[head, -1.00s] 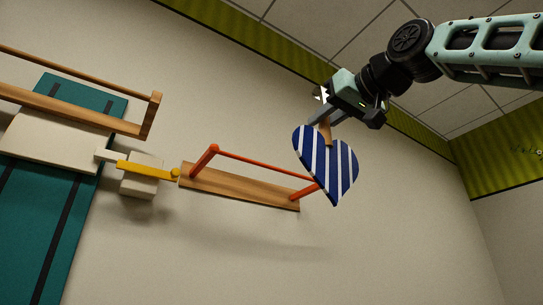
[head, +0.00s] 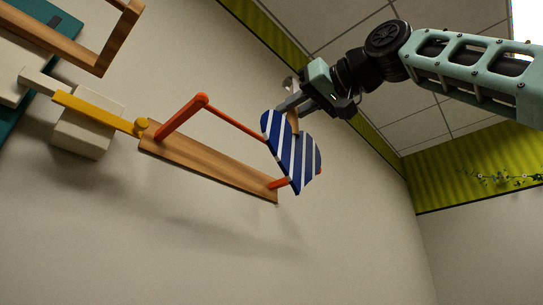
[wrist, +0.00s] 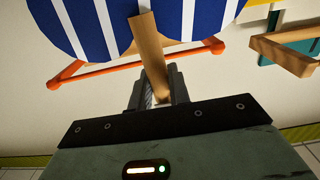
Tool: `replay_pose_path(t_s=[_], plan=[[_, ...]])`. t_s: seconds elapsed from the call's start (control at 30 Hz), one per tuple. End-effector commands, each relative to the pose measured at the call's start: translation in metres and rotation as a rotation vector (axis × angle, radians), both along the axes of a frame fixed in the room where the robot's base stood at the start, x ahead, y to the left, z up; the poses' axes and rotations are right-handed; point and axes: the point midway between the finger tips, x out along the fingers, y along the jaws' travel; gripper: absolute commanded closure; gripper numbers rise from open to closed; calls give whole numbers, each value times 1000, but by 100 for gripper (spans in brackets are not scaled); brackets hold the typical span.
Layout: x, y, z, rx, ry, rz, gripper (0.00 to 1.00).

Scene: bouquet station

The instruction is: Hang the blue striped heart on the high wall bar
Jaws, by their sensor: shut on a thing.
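The blue and white striped heart (head: 291,155) is held up near the wall, in front of the right part of the orange-red bar (head: 238,119). The bar stands out from a wooden board on two red arms, and the heart hides its right end. My gripper (head: 294,104) is shut on the heart's wooden hook (head: 293,124). In the wrist view the hook (wrist: 149,55) rises from my gripper (wrist: 158,88) across the heart (wrist: 100,25), with the orange-red bar (wrist: 105,70) showing on both sides. I cannot tell whether the hook touches the bar.
The wooden board (head: 205,168) is fixed to the wall. To its left are a yellow lever (head: 95,112) on a white block (head: 85,135) and a wooden rail (head: 115,40) by a teal panel. The wall below the board is clear.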

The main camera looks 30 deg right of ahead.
Motion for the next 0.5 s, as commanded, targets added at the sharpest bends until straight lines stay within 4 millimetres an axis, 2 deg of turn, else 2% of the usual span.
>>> replay_pose_path(t_s=[0.17, 0.5], plan=[[3, 1, 2, 0, -1, 0, 100], [26, 9, 3, -1, 2, 1, 100]])
